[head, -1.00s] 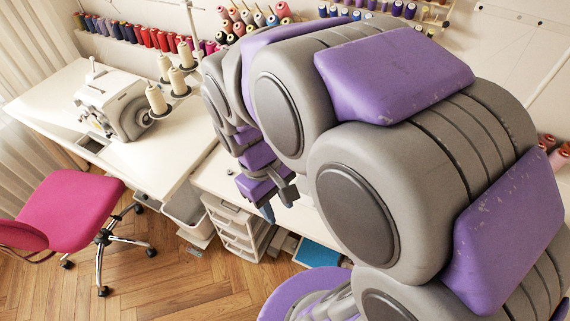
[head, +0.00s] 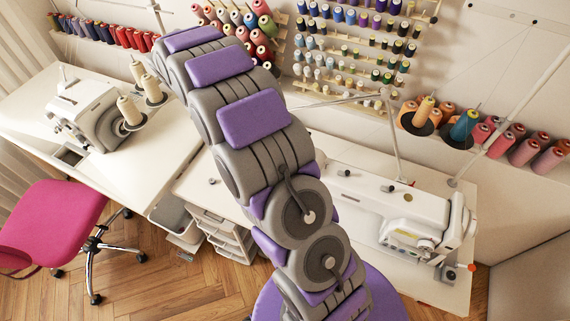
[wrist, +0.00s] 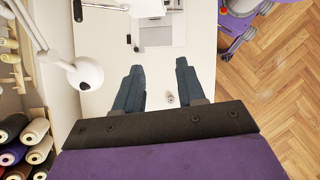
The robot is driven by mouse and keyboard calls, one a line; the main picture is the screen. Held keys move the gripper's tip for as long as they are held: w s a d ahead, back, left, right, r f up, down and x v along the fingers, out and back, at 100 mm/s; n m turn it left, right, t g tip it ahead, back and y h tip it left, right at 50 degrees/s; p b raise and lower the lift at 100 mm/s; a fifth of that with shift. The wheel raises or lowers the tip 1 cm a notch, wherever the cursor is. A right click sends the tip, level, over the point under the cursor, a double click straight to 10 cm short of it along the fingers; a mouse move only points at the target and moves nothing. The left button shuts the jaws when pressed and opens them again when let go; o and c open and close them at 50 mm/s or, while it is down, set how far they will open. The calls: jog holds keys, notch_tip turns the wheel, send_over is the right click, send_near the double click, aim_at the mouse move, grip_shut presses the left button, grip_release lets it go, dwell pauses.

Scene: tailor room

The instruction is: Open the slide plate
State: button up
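The white sewing machine (head: 405,213) lies along the right part of the long white table in the head view. I cannot make out its slide plate for sure. A flat grey and white rectangular part (wrist: 157,37) shows at the top of the wrist view, ahead of the fingers; it may belong to this machine. My gripper (wrist: 158,68) is open and empty, its two blue-grey fingers spread apart above the white tabletop, short of that part. In the head view my own arm hides the gripper.
A white lamp (wrist: 85,73) stands left of the fingers in the wrist view. Thread spools (wrist: 22,145) fill the lower left. A small knob-like item (wrist: 170,99) shows by the right finger. An overlocker (head: 95,112) and pink chair (head: 52,225) are at left.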

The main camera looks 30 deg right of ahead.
jog(key=w+a+f+n+h, duration=0.2)
jog(key=w+f, duration=0.5)
jog(key=f, duration=0.1)
jog(key=shift+n+g+h, duration=0.4)
jog(key=shift+n+g, duration=0.1)
jog(key=w+x, duration=0.1)
jog(key=x, duration=0.6)
jog(key=w+d+f+b+x, duration=0.1)
jog(key=x, duration=0.6)
jog(key=w+b+x, duration=0.1)
jog(key=w+x, duration=0.1)
jog(key=x, duration=0.5)
jog(key=shift+d+f, duration=0.2)
jog(key=shift+f, duration=0.1)
jog(key=shift+s+a+f, duration=0.1)
jog(key=shift+s+f, duration=0.3)
jog(key=shift+f, duration=0.15)
jog(key=shift+d+f, duration=0.2)
jog(key=shift+d, duration=0.8)
jog(key=shift+c, duration=0.9)
jog(key=shift+a+r, duration=0.1)
jog(key=shift+a, duration=0.6)
grip_shut()
jog(key=shift+s+d, duration=0.1)
